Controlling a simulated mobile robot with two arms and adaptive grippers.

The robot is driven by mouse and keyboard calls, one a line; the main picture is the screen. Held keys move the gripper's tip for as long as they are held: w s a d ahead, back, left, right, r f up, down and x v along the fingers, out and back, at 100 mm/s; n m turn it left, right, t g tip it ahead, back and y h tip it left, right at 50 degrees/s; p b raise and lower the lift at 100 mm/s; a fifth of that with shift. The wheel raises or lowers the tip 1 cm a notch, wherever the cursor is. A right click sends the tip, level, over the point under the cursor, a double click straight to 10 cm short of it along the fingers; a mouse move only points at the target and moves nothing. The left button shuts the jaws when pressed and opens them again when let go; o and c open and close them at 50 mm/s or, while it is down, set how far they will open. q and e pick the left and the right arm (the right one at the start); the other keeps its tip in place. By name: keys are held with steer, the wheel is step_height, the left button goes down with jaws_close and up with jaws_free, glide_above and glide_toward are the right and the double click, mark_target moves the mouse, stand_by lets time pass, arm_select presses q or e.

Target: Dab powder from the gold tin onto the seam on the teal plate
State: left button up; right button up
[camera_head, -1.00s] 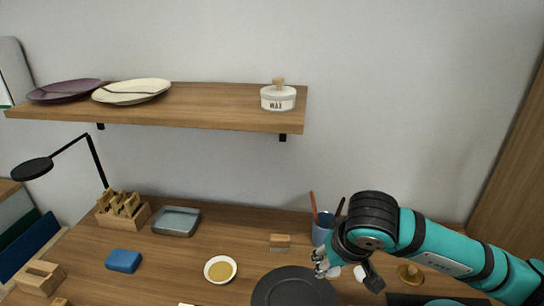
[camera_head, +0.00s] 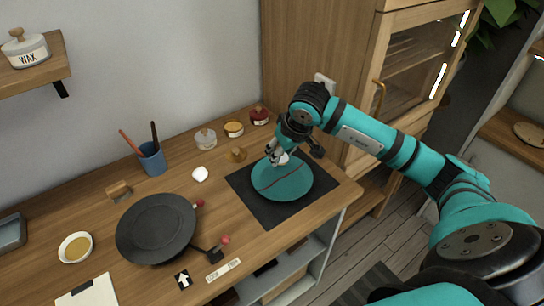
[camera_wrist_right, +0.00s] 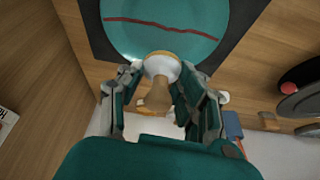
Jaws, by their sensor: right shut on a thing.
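The teal plate (camera_head: 290,186) lies on a black mat near the right end of the bench, with a dark red seam (camera_head: 281,177) across it. The seam also shows in the right wrist view (camera_wrist_right: 160,25). My right gripper (camera_head: 278,157) is over the plate's back left edge. It is shut on a wooden-handled dabber (camera_wrist_right: 156,96) with a pale, gold-rimmed round end by the plate's edge. I cannot tell whether the dabber touches the plate. A yellow-gold tin (camera_head: 233,129) stands behind the mat, apart from the gripper. My left gripper is out of view.
A red tin (camera_head: 259,116) and a pale jar (camera_head: 205,139) flank the gold tin. A brass-coloured knobbed piece (camera_head: 236,155) stands nearby. A dark pan (camera_head: 157,228), a blue cup with brushes (camera_head: 152,158) and a bowl of gold contents (camera_head: 75,248) are farther left. A cabinet (camera_head: 320,60) rises behind.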

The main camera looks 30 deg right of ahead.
mark_target(270, 179)
steer(key=shift+s+d+f, duration=0.1)
steer(key=shift+d, duration=0.15)
steer(key=shift+f, duration=0.2)
steer(key=shift+f+b, duration=1.1)
steer(key=shift+f, duration=0.9)
steer(key=shift+a, duration=0.1)
steer(key=shift+a+f+b, duration=0.2)
steer(key=shift+a+b, duration=0.1)
steer(key=shift+a, duration=0.3)
steer(key=shift+a+f+b, duration=0.2)
steer(key=shift+a+b, duration=0.1)
steer(key=shift+a, duration=0.55)
steer(key=shift+f+b, duration=0.9)
steer(key=shift+b, duration=0.15)
